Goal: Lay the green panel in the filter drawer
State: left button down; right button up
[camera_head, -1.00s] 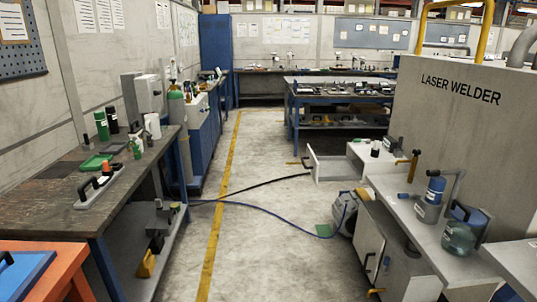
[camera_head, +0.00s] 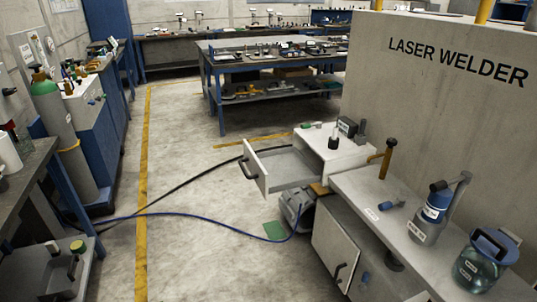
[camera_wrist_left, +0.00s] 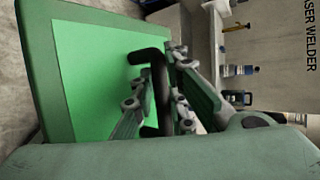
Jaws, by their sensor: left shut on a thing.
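The green panel (camera_wrist_left: 95,85) fills much of the left wrist view, a flat bright green sheet with a darker green border. A black handle (camera_wrist_left: 150,57) stands up from it. My left gripper (camera_wrist_left: 160,100) is shut on this handle, with one finger on each side. Neither the panel in my grip nor my left gripper shows in the head view. The filter drawer (camera_head: 284,168) is a pale open drawer pulled out to the left of a white cabinet, with a dark handle on its front; its visible inside looks empty. My right gripper is in neither view.
The white cabinet (camera_head: 342,150) carries small items on top.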

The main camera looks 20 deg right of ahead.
aim_at(283, 169)
jog(key=i+j+z, duration=0.1)
jog(key=i+z, duration=0.3)
jog(key=i, duration=0.15)
jog(key=i+j+z, duration=0.8)
jog(key=i, duration=0.2)
jog(key=i+j+z, duration=0.45)
jog(key=j+z, duration=0.25)
jog(key=i+j+z, duration=0.15)
jog(key=z, duration=0.15)
jog(key=j+z, duration=0.35)
jog(key=j, duration=0.15)
jog(key=i+j+z, duration=0.1)
jog(key=j+z, duration=0.25)
jog(key=j, duration=0.1)
